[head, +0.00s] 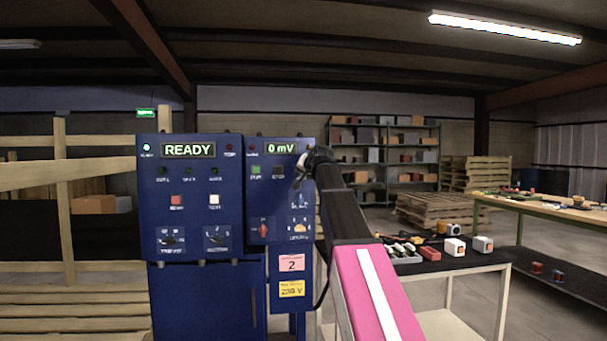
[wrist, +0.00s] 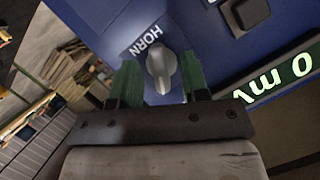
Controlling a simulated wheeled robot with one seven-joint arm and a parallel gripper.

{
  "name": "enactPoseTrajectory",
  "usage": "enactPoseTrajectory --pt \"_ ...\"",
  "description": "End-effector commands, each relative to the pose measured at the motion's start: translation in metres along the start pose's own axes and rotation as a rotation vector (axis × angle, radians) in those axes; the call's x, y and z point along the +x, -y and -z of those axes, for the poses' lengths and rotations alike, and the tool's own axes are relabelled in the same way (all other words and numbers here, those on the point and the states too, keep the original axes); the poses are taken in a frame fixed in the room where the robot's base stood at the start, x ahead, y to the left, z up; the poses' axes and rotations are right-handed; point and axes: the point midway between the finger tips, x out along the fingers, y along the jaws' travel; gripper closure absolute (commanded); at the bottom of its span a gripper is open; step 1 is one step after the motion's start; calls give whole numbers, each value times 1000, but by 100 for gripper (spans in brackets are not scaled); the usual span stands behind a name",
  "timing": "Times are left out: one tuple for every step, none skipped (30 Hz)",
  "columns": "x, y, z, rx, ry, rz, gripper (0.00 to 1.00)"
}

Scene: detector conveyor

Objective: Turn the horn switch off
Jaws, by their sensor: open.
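The horn switch (wrist: 161,68) is a light grey rotary knob on a blue panel, beside a label reading HORN (wrist: 146,39). In the wrist view it shows between the two green fingers of my gripper (wrist: 160,86), which is open. Whether the fingers touch the knob I cannot tell. In the head view my gripper (head: 302,172) is at the upper right part of the blue control cabinet (head: 202,275), and it hides the horn switch there. The cabinet's displays read READY (head: 188,150) and 0 mV (head: 279,148).
A dark button (wrist: 250,12) is close to the fingers in the wrist view. The cabinet face has other buttons and knobs, such as a red button (head: 176,200). A table (head: 457,266) with several small items stands to the right. Wooden rails (head: 60,200) stand at left.

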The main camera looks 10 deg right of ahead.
Motion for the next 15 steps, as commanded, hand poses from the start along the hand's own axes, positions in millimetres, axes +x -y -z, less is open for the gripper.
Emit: enactPoseTrajectory --pt "3 0 0 0 0 0 58" --pt "3 0 0 0 0 0 58" --pt "4 0 0 0 0 0 58" --pt "4 0 0 0 0 0 58" --pt "4 0 0 0 0 0 58" --pt "4 0 0 0 0 0 58" --pt "4 0 0 0 0 0 58" --pt "4 0 0 0 0 0 58" --pt "4 0 0 0 0 0 58" --pt "4 0 0 0 0 0 58" --pt "4 0 0 0 0 0 68" --pt "4 0 0 0 0 0 81" --pt "4 0 0 0 0 0 91" --pt "4 0 0 0 1 0 96" --pt "4 0 0 0 1 0 96"
